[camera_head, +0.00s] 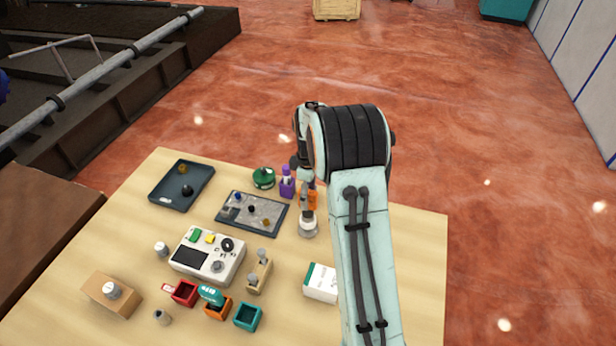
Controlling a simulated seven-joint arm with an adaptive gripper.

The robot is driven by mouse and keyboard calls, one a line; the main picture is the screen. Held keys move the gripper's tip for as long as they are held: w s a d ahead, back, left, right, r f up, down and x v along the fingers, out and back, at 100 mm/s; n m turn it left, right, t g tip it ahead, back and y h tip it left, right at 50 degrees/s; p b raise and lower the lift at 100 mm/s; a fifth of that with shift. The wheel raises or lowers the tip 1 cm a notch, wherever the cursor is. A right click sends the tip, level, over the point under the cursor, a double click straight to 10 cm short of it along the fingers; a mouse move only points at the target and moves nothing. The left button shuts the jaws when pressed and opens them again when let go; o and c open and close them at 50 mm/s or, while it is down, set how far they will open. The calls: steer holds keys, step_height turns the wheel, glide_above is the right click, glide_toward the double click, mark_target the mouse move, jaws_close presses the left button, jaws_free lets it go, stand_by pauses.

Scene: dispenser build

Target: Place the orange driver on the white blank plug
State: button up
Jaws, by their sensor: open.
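The orange driver (313,199) seems to be the small orange upright piece right of the purple piece, partly covered by my arm. My gripper (306,194) hangs in front of the forearm, close beside the orange piece. Its fingers are small and dark, and I cannot tell whether they touch the orange piece. I cannot tell which white piece is the blank plug. One small white round piece (161,249) stands left of the white device. Another white round top (112,290) sits on a wooden block. A white and grey round piece (308,227) stands below my gripper.
A white device (207,280) with a dark screen is mid-table. A dark tray (160,183) and a grey board (225,220) lie behind it. Red (184,294), orange and teal (247,317) bins stand in front. A white-green box (320,283) is near my arm. The table's right side is clear.

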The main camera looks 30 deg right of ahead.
step_height(320, 180, up, 11)
steer(key=shift+f, duration=0.15)
steer(key=s+a+r+m, duration=0.45)
steer(key=s+a, duration=0.65)
steer(key=s, duration=0.4)
steer(key=s+a+f+m, duration=0.1)
steer(key=s+a, duration=0.1)
steer(key=s, duration=0.5)
steer(key=s+a+f+m, duration=0.2)
steer(key=s, duration=0.5)
steer(key=shift+y, duration=0.4)
